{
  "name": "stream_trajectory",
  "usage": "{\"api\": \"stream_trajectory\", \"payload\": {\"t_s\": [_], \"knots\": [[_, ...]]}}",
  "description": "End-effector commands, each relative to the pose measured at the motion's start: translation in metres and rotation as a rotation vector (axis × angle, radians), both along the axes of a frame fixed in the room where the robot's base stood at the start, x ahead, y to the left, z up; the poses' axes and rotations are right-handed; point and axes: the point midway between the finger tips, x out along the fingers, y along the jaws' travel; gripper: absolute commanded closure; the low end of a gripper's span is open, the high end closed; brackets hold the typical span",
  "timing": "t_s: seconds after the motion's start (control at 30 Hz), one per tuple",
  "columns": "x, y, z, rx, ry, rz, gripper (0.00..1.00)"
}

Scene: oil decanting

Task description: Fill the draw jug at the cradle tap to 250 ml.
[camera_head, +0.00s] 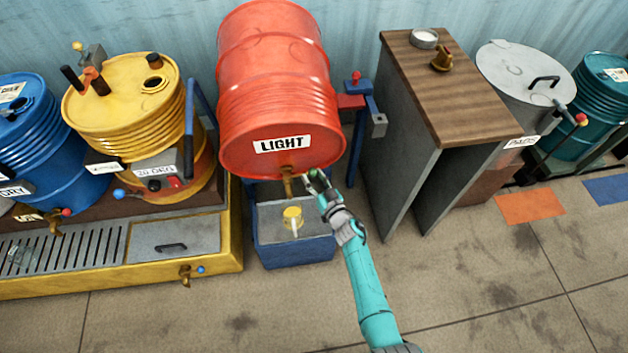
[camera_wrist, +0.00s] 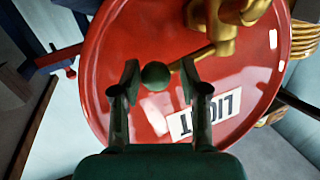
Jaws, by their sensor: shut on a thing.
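The red drum labelled LIGHT (camera_head: 275,95) lies tilted in a blue cradle, with a brass tap (camera_head: 288,187) low on its face. The tap also shows large in the wrist view (camera_wrist: 215,45). A dark green ball knob (camera_wrist: 155,76) sits at the end of the tap's lever. My gripper (camera_head: 317,184) is shut on this knob, one finger on each side in the wrist view. A small jug with a yellow top and a pale handle (camera_head: 293,216) stands in the blue-walled tray below the tap. Its level cannot be read.
A yellow drum (camera_head: 130,105) and a grated bench (camera_head: 70,250) stand left. A wood-topped stand (camera_head: 465,95) is right, with a grey bin (camera_head: 520,75) beyond it. The floor in front (camera_head: 230,310) is clear.

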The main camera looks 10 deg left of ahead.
Motion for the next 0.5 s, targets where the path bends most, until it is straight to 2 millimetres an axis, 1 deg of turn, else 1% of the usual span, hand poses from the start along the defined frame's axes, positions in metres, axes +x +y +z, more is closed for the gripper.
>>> {"api": "stream_trajectory", "payload": {"t_s": [0.03, 0.5], "knots": [[0.006, 0.005, 0.01, -0.001, -0.018, 0.023, 1.0], [0.018, 0.008, 0.011, -0.039, -0.025, 0.182, 1.0]]}}
